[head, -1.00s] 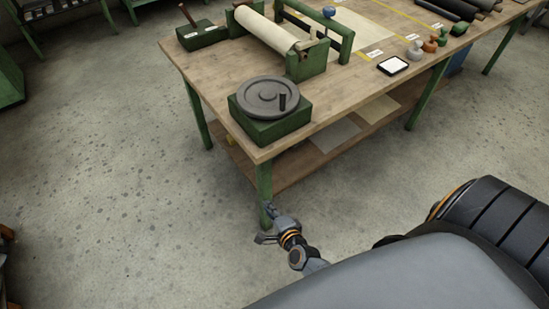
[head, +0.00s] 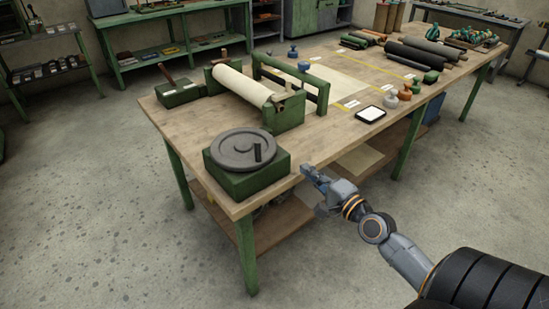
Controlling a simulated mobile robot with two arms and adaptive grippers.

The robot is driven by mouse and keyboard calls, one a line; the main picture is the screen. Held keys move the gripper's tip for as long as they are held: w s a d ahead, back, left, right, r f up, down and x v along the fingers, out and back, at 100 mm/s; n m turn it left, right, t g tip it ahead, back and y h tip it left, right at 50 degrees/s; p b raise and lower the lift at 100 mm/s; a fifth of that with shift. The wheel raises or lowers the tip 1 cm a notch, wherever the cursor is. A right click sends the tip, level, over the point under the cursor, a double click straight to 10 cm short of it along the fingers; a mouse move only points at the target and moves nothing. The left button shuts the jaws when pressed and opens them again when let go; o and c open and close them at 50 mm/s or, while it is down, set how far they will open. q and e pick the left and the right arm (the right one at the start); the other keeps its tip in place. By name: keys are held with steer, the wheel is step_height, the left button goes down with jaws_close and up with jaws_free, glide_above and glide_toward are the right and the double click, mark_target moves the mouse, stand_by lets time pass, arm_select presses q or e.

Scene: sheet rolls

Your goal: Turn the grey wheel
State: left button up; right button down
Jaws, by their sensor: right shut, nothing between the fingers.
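The grey wheel (head: 236,150) lies flat on top of a green box (head: 250,180) at the near left corner of the wooden table. A short dark handle (head: 257,152) stands up from the wheel near its right edge. My right gripper (head: 307,172) is shut and empty. In the picture it is just right of the green box, by the table's front edge, apart from the wheel and its handle. My left gripper is not in view.
A cream sheet roll (head: 245,85) sits in a green stand behind the wheel. A green box with a brown handle (head: 178,92) is at the back left. A white-topped pad (head: 370,114) and small knobbed weights (head: 391,98) stand to the right. The table (head: 185,125) is bare left of the wheel.

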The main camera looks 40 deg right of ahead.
arm_select(q)
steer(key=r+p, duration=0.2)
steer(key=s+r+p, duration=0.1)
steer(key=p, duration=0.1)
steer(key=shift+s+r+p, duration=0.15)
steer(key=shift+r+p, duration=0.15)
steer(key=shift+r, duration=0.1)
arm_select(e)
steer(key=w+a+r, duration=0.1)
steer(key=w+a, duration=0.3)
steer(key=w, duration=0.6)
steer(key=shift+w+a, duration=0.25)
steer(key=shift+w, duration=0.1)
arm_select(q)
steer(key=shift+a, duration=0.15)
arm_select(e)
steer(key=shift+r, duration=0.1)
